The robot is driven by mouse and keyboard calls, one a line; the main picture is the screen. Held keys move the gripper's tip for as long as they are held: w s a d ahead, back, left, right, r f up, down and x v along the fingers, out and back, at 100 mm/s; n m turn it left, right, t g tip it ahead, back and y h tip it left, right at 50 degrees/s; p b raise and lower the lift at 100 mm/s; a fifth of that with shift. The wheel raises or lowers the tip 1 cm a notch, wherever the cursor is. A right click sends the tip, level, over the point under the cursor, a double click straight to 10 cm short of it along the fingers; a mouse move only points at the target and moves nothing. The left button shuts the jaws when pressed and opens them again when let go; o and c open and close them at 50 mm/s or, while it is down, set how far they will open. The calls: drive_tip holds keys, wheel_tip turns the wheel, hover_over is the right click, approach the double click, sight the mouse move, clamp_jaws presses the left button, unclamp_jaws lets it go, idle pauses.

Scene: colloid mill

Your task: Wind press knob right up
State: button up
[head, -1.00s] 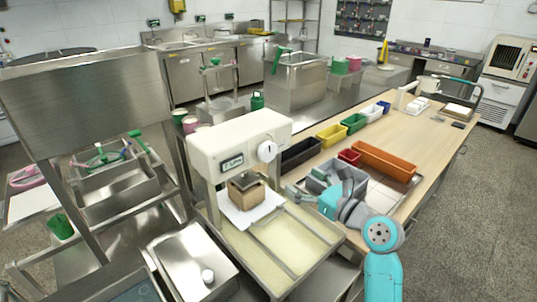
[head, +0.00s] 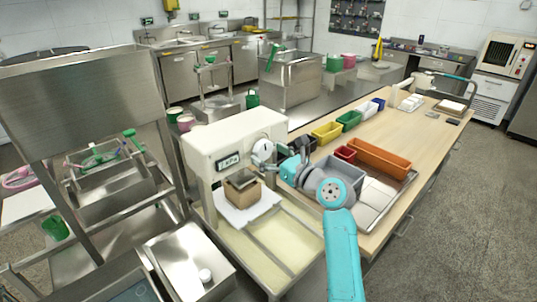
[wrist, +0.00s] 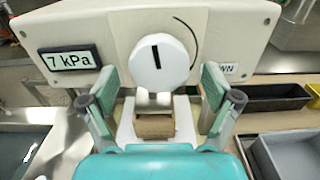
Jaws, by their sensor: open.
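The press (head: 235,140) is a cream machine on a bench, with a round white knob (head: 263,148) on its front. In the wrist view the knob (wrist: 160,62) shows a black upright pointer line, with a curved black mark beside it on the right. The display (wrist: 69,58) reads 7 kPa.
A brown block (head: 242,188) sits on a white sheet under the press, with a dark plate on top. Several coloured bins, including an orange one (head: 380,157), and a grey bin (head: 338,173) stand on the wooden table to the right.

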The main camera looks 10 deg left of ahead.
drive_tip(key=shift+a, duration=0.1)
drive_tip(key=c, duration=1.1)
drive_tip(key=shift+c, duration=0.2)
drive_tip(key=shift+n, duration=0.3)
